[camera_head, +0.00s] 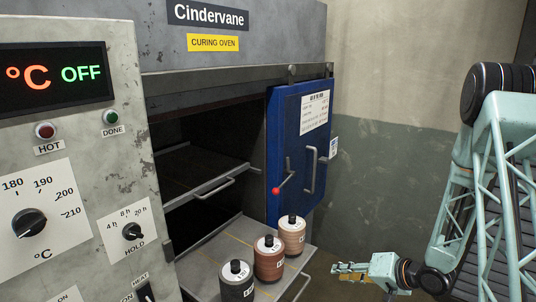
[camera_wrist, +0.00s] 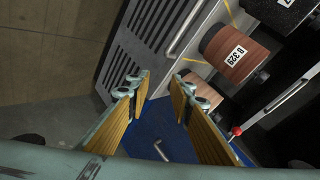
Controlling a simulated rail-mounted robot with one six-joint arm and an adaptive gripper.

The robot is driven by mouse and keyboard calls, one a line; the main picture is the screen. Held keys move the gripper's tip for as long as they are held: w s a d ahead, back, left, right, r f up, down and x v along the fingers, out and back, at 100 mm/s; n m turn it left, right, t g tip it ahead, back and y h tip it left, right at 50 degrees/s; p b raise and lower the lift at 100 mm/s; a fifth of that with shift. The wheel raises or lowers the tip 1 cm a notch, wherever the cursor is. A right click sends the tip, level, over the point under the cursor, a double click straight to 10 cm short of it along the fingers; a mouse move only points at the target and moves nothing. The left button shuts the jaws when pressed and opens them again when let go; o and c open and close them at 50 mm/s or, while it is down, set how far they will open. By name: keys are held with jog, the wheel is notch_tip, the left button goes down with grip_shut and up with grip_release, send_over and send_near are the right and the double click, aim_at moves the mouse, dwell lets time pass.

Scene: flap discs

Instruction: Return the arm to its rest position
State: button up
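My arm (camera_head: 490,180) stands at the right of the head view, clear of the oven. My gripper (camera_head: 352,272) is low in that view, to the right of the pulled-out shelf (camera_head: 215,262). In the wrist view its two yellow-padded fingers (camera_wrist: 158,92) are apart with nothing held between them. Three disc stacks with black knobs stand on the shelf: dark grey (camera_head: 237,284), red-brown (camera_head: 268,262) and tan (camera_head: 292,236). The red-brown stack, labelled B 323, also shows in the wrist view (camera_wrist: 228,50), apart from my fingers.
The curing oven (camera_head: 235,52) fills the left and middle, its display reading OFF. Its blue door (camera_head: 285,150) stands open, with a red-knobbed lever (camera_head: 277,190). An inner shelf (camera_head: 200,170) is empty where visible. Bare wall (camera_head: 390,180) lies between door and arm.

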jog(key=s+d+r+n+h, duration=0.1)
jog(key=d+r+h, duration=0.3)
jog(key=r, duration=0.7)
jog(key=s+d+r+n+h, duration=0.1)
jog(key=s+d+r+h, duration=0.15)
jog(key=r, duration=0.85)
jog(key=s+r+g+h, duration=0.1)
jog(key=s+r+h, duration=0.1)
jog(key=s+r, duration=0.5)
jog(key=s+a+r+g, duration=0.1)
jog(key=s+a+r, duration=0.1)
jog(key=s+r, duration=0.4)
jog(key=s+a+r, duration=0.1)
jog(key=s+r, duration=0.3)
jog(key=s, duration=0.5)
jog(key=s+a+r, duration=0.1)
jog(key=s+a, duration=0.2)
jog(key=s, duration=0.4)
jog(key=s+a+r+n+g+y, duration=0.1)
jog(key=s+a, duration=0.2)
jog(key=s, duration=0.4)
jog(key=s+a+r+g, duration=0.1)
jog(key=s+a, duration=0.2)
jog(key=s, duration=0.4)
jog(key=shift+s+a+r, duration=0.15)
jog(key=shift+s+a, duration=0.05)
jog(key=shift+s, duration=0.1)
jog(key=shift+o, duration=0.3)
dwell(0.8)
